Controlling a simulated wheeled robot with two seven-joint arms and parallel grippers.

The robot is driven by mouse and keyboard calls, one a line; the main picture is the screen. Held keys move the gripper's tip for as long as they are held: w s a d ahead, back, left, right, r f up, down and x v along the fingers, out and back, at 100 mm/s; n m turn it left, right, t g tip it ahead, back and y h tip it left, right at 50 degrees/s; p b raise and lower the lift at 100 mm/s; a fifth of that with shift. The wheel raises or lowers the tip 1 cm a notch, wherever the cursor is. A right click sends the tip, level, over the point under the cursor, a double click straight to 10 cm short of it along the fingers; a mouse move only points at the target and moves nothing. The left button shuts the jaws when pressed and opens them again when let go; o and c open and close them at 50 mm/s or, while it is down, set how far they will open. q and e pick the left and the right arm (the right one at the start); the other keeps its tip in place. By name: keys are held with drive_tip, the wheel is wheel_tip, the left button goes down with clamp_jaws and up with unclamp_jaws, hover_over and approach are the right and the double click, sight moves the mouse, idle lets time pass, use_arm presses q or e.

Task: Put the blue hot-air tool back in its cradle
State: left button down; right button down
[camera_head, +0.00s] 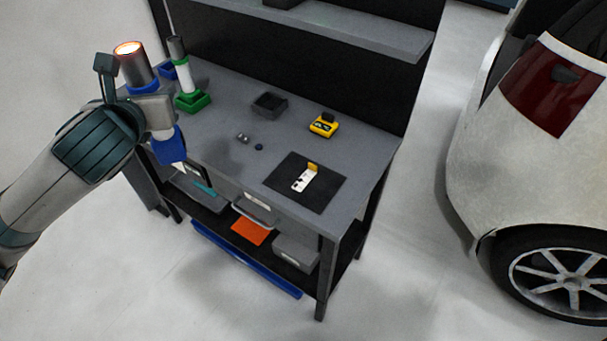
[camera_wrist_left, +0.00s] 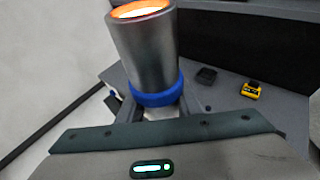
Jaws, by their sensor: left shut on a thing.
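My left gripper (camera_head: 156,110) is shut on the blue hot-air tool, gripping it around its middle. The tool's grey metal nozzle (camera_head: 136,66) points up with a glowing orange end, and its blue base hangs below the gripper, in front of the bench's left edge. In the left wrist view the nozzle (camera_wrist_left: 145,50) and blue collar stand upright between the fingers (camera_wrist_left: 158,114). A small blue cradle (camera_head: 167,70) sits at the bench's far left corner, partly hidden by the tool and the green tool. My right gripper is out of view.
A green tool (camera_head: 181,62) stands in a green cradle (camera_head: 193,101) close to the blue cradle. The bench (camera_head: 225,98) also holds a dark tray (camera_head: 269,105), a yellow device (camera_head: 323,125) and a black mat (camera_head: 325,198). A shelf (camera_head: 340,28) overhangs the back. A car stands at right.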

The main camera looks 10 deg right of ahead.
sight(168, 135)
use_arm(q)
drive_tip(key=f, duration=0.2)
drive_tip(key=s+f, duration=0.1)
drive_tip(key=f, duration=0.2)
drive_tip(key=s+f, duration=0.1)
drive_tip(key=f, duration=0.2)
drive_tip(key=shift+s+d+f, duration=0.1)
drive_tip(key=shift+s+f, duration=0.05)
drive_tip(key=shift+f, duration=0.05)
drive_tip(key=s+f, duration=0.6)
drive_tip(key=f, duration=0.3)
drive_tip(key=shift+f, duration=0.1)
